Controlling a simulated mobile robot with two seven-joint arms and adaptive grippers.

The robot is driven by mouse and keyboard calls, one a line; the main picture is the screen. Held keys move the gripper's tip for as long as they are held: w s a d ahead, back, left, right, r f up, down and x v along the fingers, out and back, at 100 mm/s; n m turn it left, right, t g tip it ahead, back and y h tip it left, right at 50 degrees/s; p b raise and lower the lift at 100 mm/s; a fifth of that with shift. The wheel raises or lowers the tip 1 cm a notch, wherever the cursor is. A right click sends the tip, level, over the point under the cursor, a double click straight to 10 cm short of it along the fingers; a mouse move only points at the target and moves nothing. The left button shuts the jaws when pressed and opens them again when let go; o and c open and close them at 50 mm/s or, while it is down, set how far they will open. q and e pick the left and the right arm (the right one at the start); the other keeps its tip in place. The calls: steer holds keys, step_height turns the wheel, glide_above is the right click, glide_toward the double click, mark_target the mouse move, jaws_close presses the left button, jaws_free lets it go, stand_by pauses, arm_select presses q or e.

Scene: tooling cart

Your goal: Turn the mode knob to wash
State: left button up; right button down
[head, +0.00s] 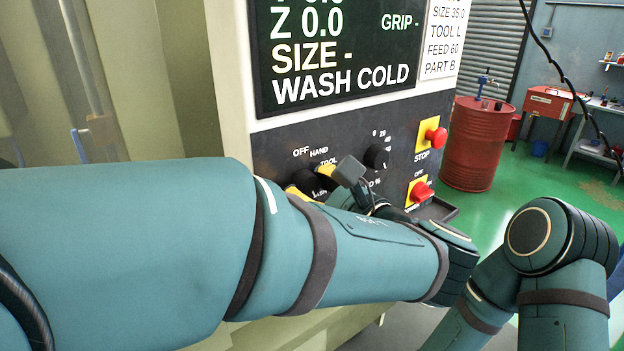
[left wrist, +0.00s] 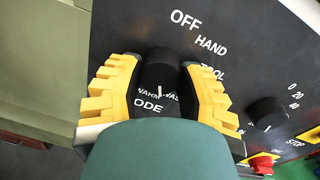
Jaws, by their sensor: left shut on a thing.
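The black mode knob (head: 309,181) is on the dark control panel (head: 275,150), partly hidden by my left arm and fingers. My left gripper (head: 312,183) has yellow-padded fingers on both sides of it. In the left wrist view, the mode knob (left wrist: 160,72) is between the two fingers of the left gripper (left wrist: 160,88), which is shut on it. OFF, HAND and TOOL labels run around the knob's upper right. A small white line shows near the knob's lower part, beside partly hidden lettering; I cannot tell which setting it marks. My right gripper is out of view.
A smaller black knob (head: 376,156) with numbers is to the right. A red STOP button (head: 436,136) and a red switch (head: 421,192) are on yellow plates further right. The screen (head: 335,55) above reads WASH COLD. A red drum (head: 474,142) stands beyond.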

arm_select(q)
steer(key=shift+n+b, duration=0.45)
steer(key=shift+n, duration=0.55)
steer(key=shift+r, duration=0.1)
steer(key=o, duration=1.2)
steer(key=shift+w, duration=0.1)
steer(key=v, duration=0.7)
steer(key=shift+s+d, duration=0.15)
steer(key=shift+s, duration=0.1)
